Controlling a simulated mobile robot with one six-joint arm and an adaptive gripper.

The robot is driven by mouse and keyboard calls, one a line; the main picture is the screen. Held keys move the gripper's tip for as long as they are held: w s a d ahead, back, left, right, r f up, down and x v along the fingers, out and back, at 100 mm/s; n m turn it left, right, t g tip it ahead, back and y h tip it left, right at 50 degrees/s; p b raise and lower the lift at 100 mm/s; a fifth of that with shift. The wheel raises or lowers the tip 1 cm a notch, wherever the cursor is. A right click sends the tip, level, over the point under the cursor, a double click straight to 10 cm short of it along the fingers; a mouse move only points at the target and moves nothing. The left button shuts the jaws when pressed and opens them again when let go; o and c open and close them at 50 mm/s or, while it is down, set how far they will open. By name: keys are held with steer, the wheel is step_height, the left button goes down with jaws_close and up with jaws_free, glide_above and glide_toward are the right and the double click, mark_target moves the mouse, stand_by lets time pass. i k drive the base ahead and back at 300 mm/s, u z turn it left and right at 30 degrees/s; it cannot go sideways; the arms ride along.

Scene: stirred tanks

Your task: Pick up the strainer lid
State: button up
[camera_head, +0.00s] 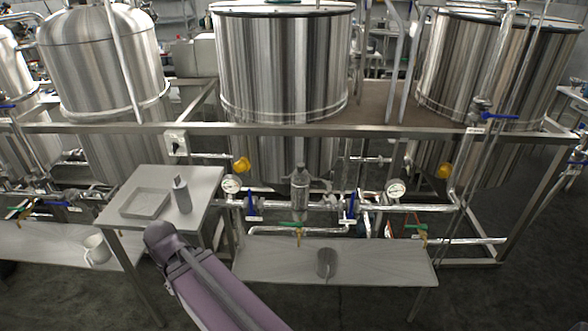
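An upright metal cylinder (300,196), which looks like the strainer, stands in the pipe run in front of the middle tank. A narrower cap-like top (300,170) sits on it and may be the strainer lid. It is too small to tell how the two join. My arm (215,290) shows at the bottom, left of centre, with its bent joint beside the small table. My gripper does not show, so its opening and what it holds cannot be seen. No contact between my arm and the strainer shows.
The small table (204,176) at left holds a shallow tray (146,203) and a grey bottle (181,195). A low bench (390,262) below the pipes carries a grey cylinder (326,263). A pale mug (97,249) stands at far left. Gauges and blue-handled valves flank the strainer closely.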

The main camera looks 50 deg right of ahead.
mark_target(300, 178)
steer(key=i, duration=0.45)
steer(key=u, duration=0.2)
steer(key=k, duration=0.15)
steer(key=z, duration=2.8)
steer(key=i, duration=0.6)
